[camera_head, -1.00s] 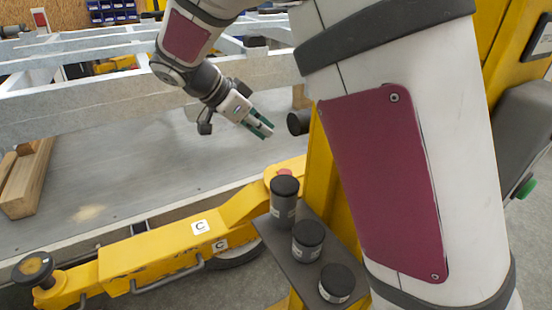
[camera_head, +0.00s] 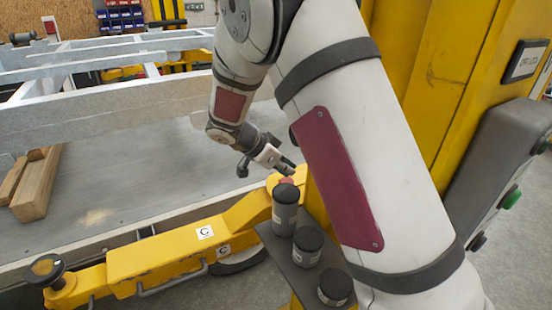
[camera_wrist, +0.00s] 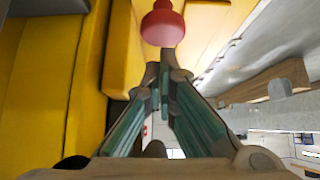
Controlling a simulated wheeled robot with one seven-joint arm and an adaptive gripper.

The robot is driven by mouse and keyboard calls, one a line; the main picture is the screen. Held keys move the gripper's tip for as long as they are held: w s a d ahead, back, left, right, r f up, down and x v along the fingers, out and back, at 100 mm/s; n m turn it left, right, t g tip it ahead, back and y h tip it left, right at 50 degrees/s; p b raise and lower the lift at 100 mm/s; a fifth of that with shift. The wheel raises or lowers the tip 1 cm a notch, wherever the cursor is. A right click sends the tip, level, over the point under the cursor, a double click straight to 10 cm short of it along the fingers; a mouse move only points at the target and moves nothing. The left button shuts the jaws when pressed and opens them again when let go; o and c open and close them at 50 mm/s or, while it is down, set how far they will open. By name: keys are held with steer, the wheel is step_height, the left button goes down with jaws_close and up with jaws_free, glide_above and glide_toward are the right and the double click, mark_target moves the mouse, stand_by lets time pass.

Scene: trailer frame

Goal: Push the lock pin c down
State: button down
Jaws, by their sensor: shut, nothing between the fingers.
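The lock pin c has a red knob (camera_wrist: 162,24), seen in the wrist view just beyond my fingertips, at the top middle. In the head view the red knob (camera_head: 286,181) shows partly behind a dark cylinder, at the inner end of the yellow arm marked C (camera_head: 150,252). My gripper (camera_head: 290,167) is just above and behind the knob in the head view. In the wrist view my gripper (camera_wrist: 160,78) has its green-padded fingers together at the tips, with nothing between them. Whether the fingertips touch the knob I cannot tell.
Several dark cylinders, one a tall one (camera_head: 285,215), stand on a small shelf (camera_head: 272,240) in front of the pin. A yellow post (camera_head: 425,80) rises to the right. The galvanized trailer frame (camera_head: 100,110) lies behind. Wooden blocks (camera_head: 38,185) lie at left.

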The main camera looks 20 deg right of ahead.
mark_target(286, 181)
steer(key=shift+s+a+f, duration=0.15)
steer(key=shift+s+f, duration=0.05)
steer(key=shift+f, duration=0.05)
step_height(286, 181, down, 4)
steer(key=shift+w+r+b, duration=0.1)
steer(key=shift+b, duration=0.6)
steer(key=shift+r, duration=0.1)
